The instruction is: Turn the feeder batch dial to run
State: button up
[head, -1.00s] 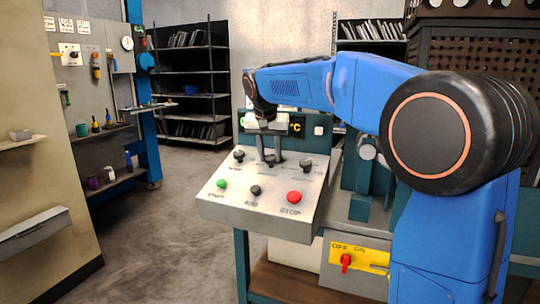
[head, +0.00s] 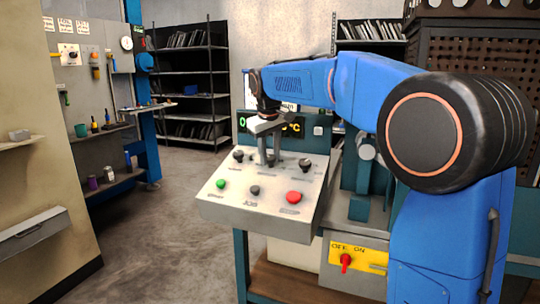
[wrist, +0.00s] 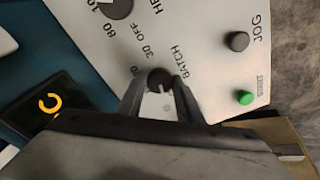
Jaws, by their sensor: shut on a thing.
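The batch dial (wrist: 158,79) is a small dark round knob on the sloped metal panel, with "BATCH" and "OFF" printed close by. A pale mark shows on its face, toward the gripper side. My gripper (wrist: 157,88) has its two fingers closed around the dial, one on each side. In the head view my gripper (head: 268,152) reaches down to the middle of the panel's upper row, and its fingers and hand hide the dial there. The feeder control panel (head: 226,205) faces me.
Dark knobs stand left (head: 238,155) and right (head: 305,163) of my gripper. Below are a green button (head: 221,184), a black jog button (head: 254,190) and a red button (head: 293,197). A lit display (head: 292,126) stands behind. A yellow plate with a red switch (head: 346,260) sits lower right.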

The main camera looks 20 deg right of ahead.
jog(key=shift+n, duration=1.1)
jog(key=o, duration=1)
jog(key=shift+o, duration=0.2)
jog(key=shift+r, duration=0.1)
jog(key=v, duration=1.7)
jog(key=shift+r, duration=0.15)
